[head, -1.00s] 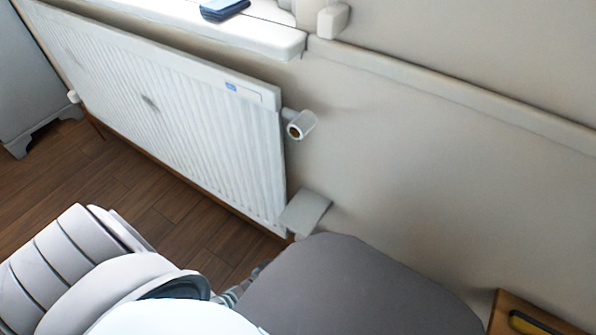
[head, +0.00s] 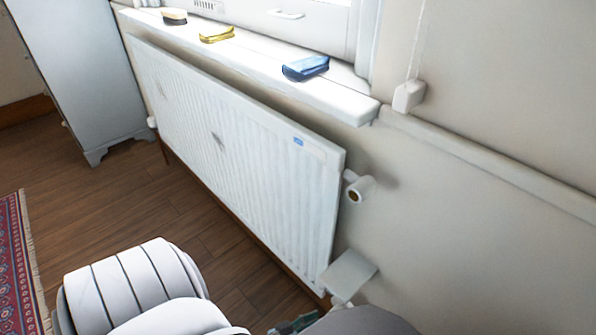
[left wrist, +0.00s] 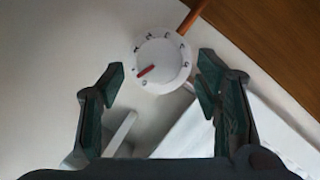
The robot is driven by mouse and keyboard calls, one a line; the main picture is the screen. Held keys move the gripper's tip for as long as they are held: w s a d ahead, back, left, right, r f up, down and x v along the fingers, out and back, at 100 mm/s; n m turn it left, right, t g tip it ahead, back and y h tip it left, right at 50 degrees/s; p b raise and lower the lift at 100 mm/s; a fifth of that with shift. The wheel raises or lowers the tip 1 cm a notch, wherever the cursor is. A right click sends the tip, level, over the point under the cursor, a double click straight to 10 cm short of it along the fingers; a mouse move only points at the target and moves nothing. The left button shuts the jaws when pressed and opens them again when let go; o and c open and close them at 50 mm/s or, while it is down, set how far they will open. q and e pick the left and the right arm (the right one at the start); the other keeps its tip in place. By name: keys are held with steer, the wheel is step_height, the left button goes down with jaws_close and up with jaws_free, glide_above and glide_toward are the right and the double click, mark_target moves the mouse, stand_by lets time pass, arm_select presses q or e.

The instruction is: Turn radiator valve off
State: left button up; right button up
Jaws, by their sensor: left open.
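The white radiator (head: 240,150) hangs under the window sill. A round white valve dial (left wrist: 162,63) with a red pointer and dark marks around its face shows in the left wrist view. My left gripper (left wrist: 161,68) is open, with one dark finger on each side of the dial and visible gaps between. In the head view only a greenish bit of that gripper shows low, near the radiator's bottom right corner. There a white flat plate (head: 348,270) sticks out. A white cylinder fitting (head: 360,189) is at the radiator's upper right side. My right gripper is out of view.
The sill (head: 345,100) holds a blue item (head: 306,67), a yellow one (head: 217,34) and a brown one (head: 174,16). A grey cabinet (head: 80,80) stands at left, and a patterned rug (head: 14,260) lies at lower left. A grey rounded shape (head: 360,322) fills the bottom edge. The wooden floor beside the radiator is clear.

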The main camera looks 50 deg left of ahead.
arm_select(q)
steer(key=v, duration=0.8)
